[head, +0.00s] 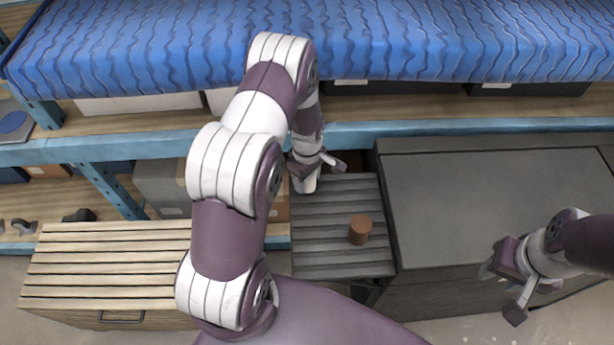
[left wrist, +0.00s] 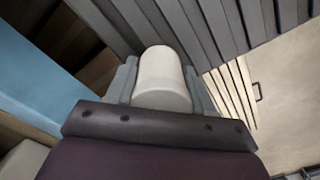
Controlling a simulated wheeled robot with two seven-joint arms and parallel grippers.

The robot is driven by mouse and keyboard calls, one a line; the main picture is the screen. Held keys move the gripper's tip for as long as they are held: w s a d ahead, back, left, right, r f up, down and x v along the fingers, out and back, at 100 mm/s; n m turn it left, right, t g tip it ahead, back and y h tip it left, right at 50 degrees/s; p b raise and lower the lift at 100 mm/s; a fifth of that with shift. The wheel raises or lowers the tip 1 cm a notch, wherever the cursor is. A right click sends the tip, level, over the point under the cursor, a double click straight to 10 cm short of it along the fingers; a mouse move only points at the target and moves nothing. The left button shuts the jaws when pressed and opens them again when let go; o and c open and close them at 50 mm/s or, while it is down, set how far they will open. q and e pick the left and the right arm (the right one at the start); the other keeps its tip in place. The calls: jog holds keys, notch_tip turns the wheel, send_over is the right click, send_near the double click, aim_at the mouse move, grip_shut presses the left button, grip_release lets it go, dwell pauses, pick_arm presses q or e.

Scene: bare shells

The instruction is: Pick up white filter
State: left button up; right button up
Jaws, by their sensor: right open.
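The white filter (left wrist: 162,78) is a plain white cylinder. In the left wrist view it sits between the two grey fingers of my left gripper (left wrist: 163,92), which press close on both its sides. In the head view the filter (head: 307,184) shows partly under my left gripper (head: 318,164), at the back left corner of the grey slatted table (head: 335,262). I cannot tell whether its base touches the slats. My right gripper (head: 502,291) is open and empty over the front of the grey cabinet at right.
A brown cylinder (head: 360,229) stands on the slatted table, toward its front right. The grey cabinet (head: 480,200) on the right has a bare top. A light wooden slatted chest (head: 100,262) is at left. A blue-framed shelf (head: 420,130) with a blue covering runs behind.

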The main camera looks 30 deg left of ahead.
pick_arm(q)
jog(key=shift+c, duration=1.1)
jog(key=shift+w+r, duration=0.1)
jog(key=shift+r, duration=0.1)
jog(key=r+b, duration=0.1)
jog(key=r, duration=0.1)
jog(key=r+b, duration=0.1)
jog(key=shift+d+r, duration=0.2)
jog(key=shift+r, duration=0.2)
jog(key=d+r+b, duration=0.2)
jog(key=d+r, duration=0.5)
jog(key=d, duration=0.4)
jog(key=shift+b, duration=0.35)
jog(key=shift+d+f, duration=0.1)
